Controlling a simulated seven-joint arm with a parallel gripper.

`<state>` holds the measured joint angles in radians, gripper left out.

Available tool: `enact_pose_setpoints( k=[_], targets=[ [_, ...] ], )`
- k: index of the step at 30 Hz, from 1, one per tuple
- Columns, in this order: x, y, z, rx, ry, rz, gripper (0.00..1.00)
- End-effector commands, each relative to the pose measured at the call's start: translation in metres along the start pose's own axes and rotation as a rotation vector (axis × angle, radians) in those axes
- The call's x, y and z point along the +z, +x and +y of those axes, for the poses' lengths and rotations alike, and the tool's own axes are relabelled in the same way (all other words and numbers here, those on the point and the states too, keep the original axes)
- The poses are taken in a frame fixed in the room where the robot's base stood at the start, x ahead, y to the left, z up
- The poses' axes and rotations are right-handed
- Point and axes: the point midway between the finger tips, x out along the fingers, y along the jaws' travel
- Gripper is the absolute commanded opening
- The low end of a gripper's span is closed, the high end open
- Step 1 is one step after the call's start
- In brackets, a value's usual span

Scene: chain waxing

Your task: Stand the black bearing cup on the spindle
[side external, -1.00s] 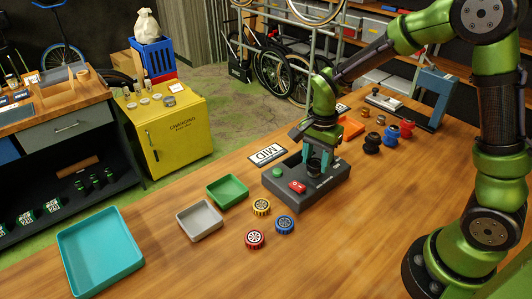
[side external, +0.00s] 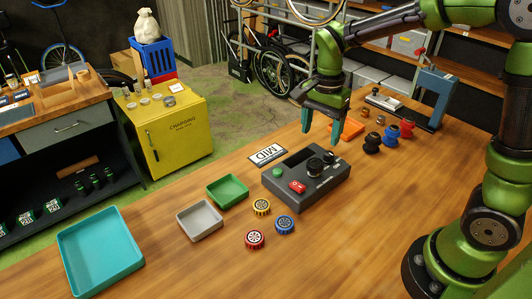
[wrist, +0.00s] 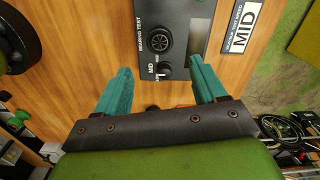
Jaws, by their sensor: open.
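The black bearing cup (side external: 315,169) stands upright on the dark grey bearing tester (side external: 328,184), where the spindle is hidden beneath it. In the wrist view its round, spoked top (wrist: 160,40) faces the camera and sits on the tester (wrist: 190,14). My gripper (side external: 320,136) is open and empty, raised above and behind the cup. In the wrist view the teal fingers (wrist: 160,68) are spread wide, with the cup beyond their tips and nothing between them.
The tester has a green button (side external: 277,172), a red switch (side external: 297,187) and a small black knob (side external: 329,157). Yellow (side external: 261,207), red (side external: 255,239) and blue (side external: 285,225) cups stand in front. A MID card (side external: 267,154) lies behind. Black, blue and red hubs (side external: 389,137) stand right.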

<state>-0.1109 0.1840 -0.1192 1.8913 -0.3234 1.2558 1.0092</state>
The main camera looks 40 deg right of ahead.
Motion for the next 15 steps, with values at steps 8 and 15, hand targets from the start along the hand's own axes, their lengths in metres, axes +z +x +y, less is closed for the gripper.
enact_pose_setpoints(
  k=[8, 15],
  targets=[
    [0.001, -0.032, 0.002, -0.01, -0.013, -0.003, 0.7],
    [0.018, -0.067, 0.041, -0.21, -0.309, -0.01, 0.7]
  ],
)
